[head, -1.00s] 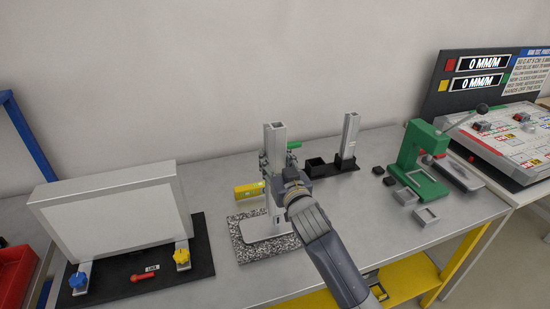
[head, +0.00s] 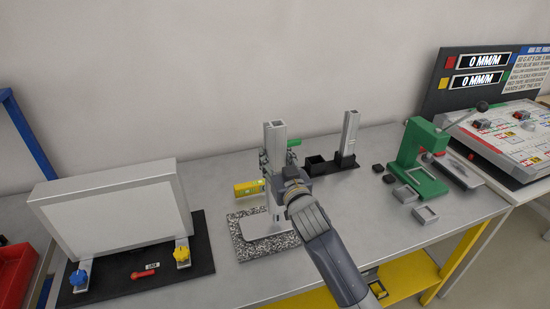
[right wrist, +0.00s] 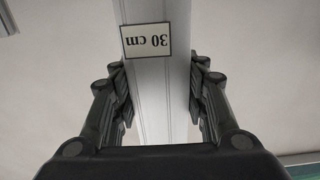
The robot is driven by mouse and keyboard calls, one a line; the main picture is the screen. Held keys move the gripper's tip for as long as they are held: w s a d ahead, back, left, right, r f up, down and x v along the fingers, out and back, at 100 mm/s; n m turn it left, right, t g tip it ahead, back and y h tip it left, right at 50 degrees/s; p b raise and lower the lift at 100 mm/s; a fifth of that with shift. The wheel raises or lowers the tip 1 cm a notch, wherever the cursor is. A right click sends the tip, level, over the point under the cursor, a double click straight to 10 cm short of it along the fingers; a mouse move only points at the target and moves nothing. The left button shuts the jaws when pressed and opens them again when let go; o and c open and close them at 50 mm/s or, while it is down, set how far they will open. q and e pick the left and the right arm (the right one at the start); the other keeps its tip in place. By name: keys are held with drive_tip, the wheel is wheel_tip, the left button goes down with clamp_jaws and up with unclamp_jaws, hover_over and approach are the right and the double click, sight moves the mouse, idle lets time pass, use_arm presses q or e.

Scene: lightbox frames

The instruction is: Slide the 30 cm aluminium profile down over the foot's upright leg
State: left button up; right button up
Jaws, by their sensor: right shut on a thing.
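The 30 cm aluminium profile (head: 275,143) stands upright in the head view, above the foot (head: 262,224) on the speckled plate. My right gripper (head: 273,187) is shut on the profile. In the right wrist view the profile (right wrist: 150,95) runs between my right gripper's two fingers (right wrist: 162,100), and its "30 cm" label shows upside down. My right gripper and arm hide part of the profile's lower end and the foot's upright leg. I cannot tell whether the profile is around the leg. My left gripper is out of view.
A second profile (head: 349,133) stands in a black holder (head: 346,164) behind to the right. A yellow level (head: 249,188) lies left of the held profile. A green press (head: 418,165) stands right, and a framed panel (head: 115,217) stands left. Bare table lies right of the speckled plate (head: 250,252).

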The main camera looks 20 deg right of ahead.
drive_tip(key=shift+r+p, duration=0.1)
drive_tip(key=shift+p, duration=0.25)
idle(0.7)
drive_tip(key=shift+f+b, duration=2.1)
drive_tip(key=shift+f, duration=0.8)
drive_tip(key=o, duration=1.2)
drive_tip(key=shift+r, duration=0.1)
drive_tip(key=shift+o, duration=0.6)
drive_tip(key=shift+s, duration=0.1)
drive_tip(key=s, duration=1.2)
drive_tip(key=shift+d, duration=0.15)
